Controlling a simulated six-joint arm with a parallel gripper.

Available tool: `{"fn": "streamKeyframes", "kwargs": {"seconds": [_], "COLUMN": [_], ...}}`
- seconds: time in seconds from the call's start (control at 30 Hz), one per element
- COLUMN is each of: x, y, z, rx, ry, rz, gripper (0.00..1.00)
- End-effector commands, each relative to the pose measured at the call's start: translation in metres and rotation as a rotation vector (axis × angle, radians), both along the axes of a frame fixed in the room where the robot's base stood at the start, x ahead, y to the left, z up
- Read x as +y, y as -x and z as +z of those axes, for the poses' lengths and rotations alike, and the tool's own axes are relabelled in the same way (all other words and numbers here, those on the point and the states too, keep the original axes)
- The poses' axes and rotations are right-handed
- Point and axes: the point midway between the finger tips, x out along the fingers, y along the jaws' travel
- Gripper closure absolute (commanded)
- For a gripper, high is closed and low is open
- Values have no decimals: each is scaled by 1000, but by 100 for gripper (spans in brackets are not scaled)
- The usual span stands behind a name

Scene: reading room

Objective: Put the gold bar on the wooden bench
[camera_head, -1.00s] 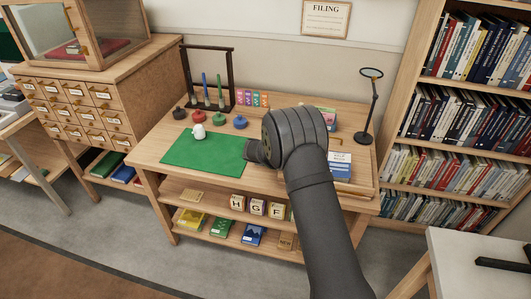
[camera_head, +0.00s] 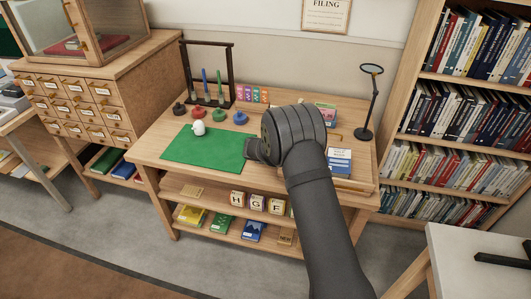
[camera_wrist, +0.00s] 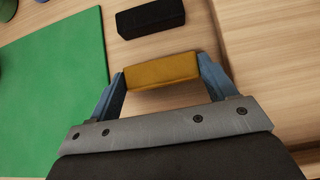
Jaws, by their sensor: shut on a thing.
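The gold bar (camera_wrist: 163,70) is a small dull-gold block in the wrist view. My gripper (camera_wrist: 161,80) is shut on it, with one blue finger at each end. I cannot tell whether the bar touches the wood below. In the head view my arm hides the bar and my fingertips. The wooden bench (camera_head: 150,152) is the light wood worktable with lower shelves; my gripper is over its middle, beside the right edge of the green mat.
A black bar (camera_wrist: 151,18) lies just beyond the gold bar. The green mat (camera_head: 207,153) carries a white object (camera_head: 198,129). Several coloured stamp-like things and a dark rack (camera_head: 232,70) stand behind it. A magnifier stand (camera_head: 372,100) and a blue-and-white book (camera_head: 339,164) are on the right.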

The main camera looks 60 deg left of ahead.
Motion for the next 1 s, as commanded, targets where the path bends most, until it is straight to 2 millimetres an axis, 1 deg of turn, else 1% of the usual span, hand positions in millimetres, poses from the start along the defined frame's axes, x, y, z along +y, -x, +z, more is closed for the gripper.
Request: {"fn": "streamKeyframes", "kwargs": {"seconds": [0.1, 0.13, 0.2, 0.23, 0.47, 0.63, 0.77, 1.0], "x": [1, 1, 0, 0, -1, -5, -15, -38], "y": [0, 0, 0, 0, 0, 6, 15, 39], "z": [-1, -1, -1, -1, -2, 6, 21, 54], "rx": [-1, -1, -1, 0, 0, -1, -1, -1], "ry": [-1, -2, -2, -1, 1, 1, -1, -2], "rz": [1, 1, 1, 1, 1, 1, 1, 2], "gripper": [66, 17, 4, 0, 0, 0, 0, 0]}}
